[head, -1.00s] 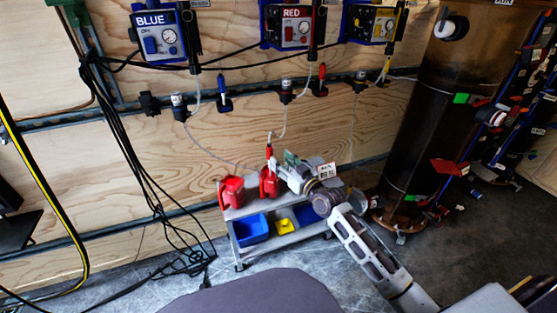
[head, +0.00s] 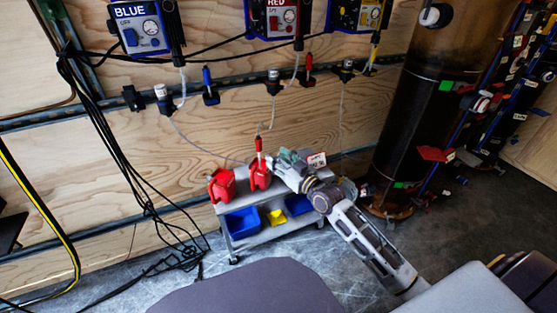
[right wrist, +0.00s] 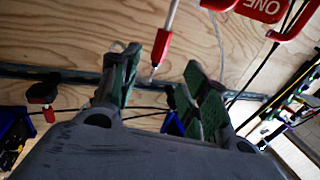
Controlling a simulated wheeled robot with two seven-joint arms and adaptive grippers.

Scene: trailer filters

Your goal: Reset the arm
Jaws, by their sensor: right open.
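My right gripper (head: 281,163) is beside the right-hand red container (head: 260,178), above a small grey cart (head: 262,239). In the right wrist view its green fingers (right wrist: 160,85) are spread apart with nothing held between them. A red-handled tool (head: 259,147) on a pale hose stands upright in or at that container, just left of the gripper. In the right wrist view the red handle (right wrist: 162,46) shows beyond the fingers, apart from them. My right arm reaches in from the lower right. My left gripper is not in view.
A second red container (head: 221,186) stands on the cart's top; blue (head: 243,222) and yellow (head: 276,218) bins sit below. Blue (head: 140,28) and red (head: 275,16) control boxes hang on the plywood wall. A dark cylinder (head: 417,110) stands at right. Black cables hang at left.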

